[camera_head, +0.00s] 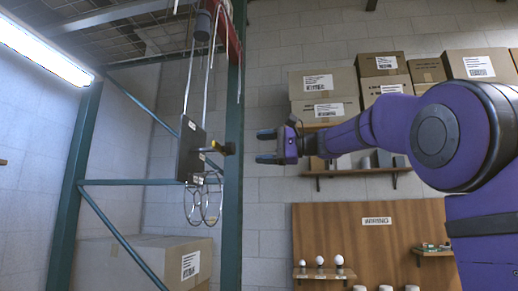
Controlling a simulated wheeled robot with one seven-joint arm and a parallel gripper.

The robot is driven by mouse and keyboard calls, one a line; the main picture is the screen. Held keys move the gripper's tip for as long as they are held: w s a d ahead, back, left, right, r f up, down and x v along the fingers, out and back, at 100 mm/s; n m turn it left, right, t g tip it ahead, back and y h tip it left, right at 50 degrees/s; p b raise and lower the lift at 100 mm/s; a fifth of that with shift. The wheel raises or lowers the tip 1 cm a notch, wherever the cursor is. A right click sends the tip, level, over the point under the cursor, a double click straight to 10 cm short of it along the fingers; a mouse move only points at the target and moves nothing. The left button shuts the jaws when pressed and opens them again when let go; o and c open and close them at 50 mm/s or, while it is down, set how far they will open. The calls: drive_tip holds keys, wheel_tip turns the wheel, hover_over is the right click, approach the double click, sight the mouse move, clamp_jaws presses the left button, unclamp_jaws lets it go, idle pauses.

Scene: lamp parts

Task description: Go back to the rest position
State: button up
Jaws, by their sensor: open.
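My gripper (268,146) is at the end of my purple arm, which comes in from the right. Its two dark fingers are apart and point left, with nothing between them. To the left of the fingers a dark flat lamp part (190,150) hangs on thin metal rods from above, with wire loops (204,202) below it. A small dark and yellow piece (224,147) sticks out of its right side toward my gripper. A gap shows between this piece and my fingertips.
A green metal frame (232,240) stands at the left, with a large cardboard box (165,260) behind. Several cardboard boxes (325,82) sit on a high shelf behind my arm. Several white bulbs (320,261) stand on a small shelf on a wooden board (340,230).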

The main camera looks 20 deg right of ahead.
idle(0.4)
drive_tip(key=s+a+f+n+g+h, duration=0.2)
drive_tip(key=s+a+f+h, duration=0.15)
drive_tip(key=s+f, duration=0.6)
drive_tip(key=s+a+f+n+g+h, duration=0.15)
drive_tip(key=s+f+h, duration=0.4)
drive_tip(key=f, duration=0.75)
drive_tip(key=s+d+f+n+g+h, duration=0.1)
drive_tip(key=s+f+n+h, duration=0.1)
drive_tip(key=s+f, duration=0.6)
drive_tip(key=s+d+f+n+g+h, duration=0.1)
drive_tip(key=s+d+f+n+h, duration=0.1)
drive_tip(key=s+f, duration=0.6)
wheel_tip(320, 180, down, 3)
drive_tip(key=shift+s+d+r+n+h, duration=0.2)
drive_tip(key=shift+s+d+n+h, duration=0.1)
drive_tip(key=shift+n+h, duration=0.65)
